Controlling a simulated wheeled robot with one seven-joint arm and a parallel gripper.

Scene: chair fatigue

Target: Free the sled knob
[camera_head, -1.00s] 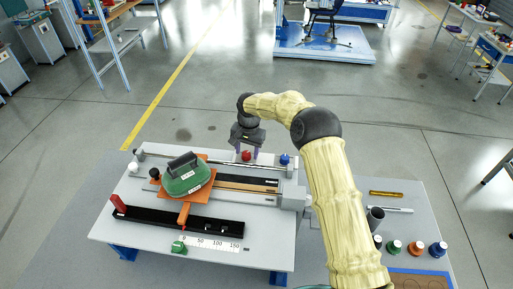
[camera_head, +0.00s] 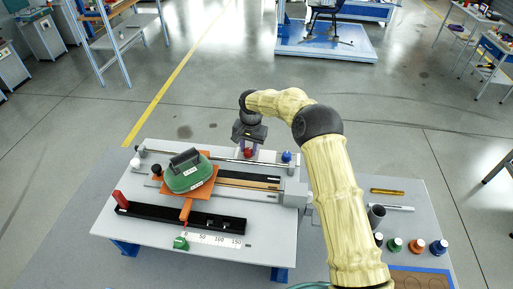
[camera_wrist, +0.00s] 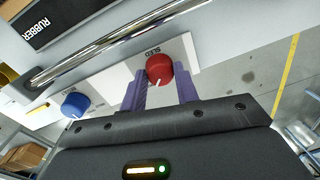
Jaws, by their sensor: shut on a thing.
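The red sled knob (camera_wrist: 159,69) sits on a white plate marked SLED (camera_wrist: 184,45) in the wrist view. A pale pointer line shows on its face. In the head view the red knob (camera_head: 248,153) is at the back edge of the bench, below my gripper (camera_head: 249,148). In the wrist view the two purple fingers of my gripper (camera_wrist: 163,84) stand on either side of the knob, shut on it. The orange sled (camera_head: 205,186) carries a green weight (camera_head: 188,173) with a black handle, left of the knob.
A blue knob (camera_head: 286,156) stands right of the red one; it also shows in the wrist view (camera_wrist: 75,104). A steel rod (camera_head: 210,157) runs along the back. A scale (camera_head: 213,240) lies in front. Several coloured capped items stand on the right table (camera_head: 410,205).

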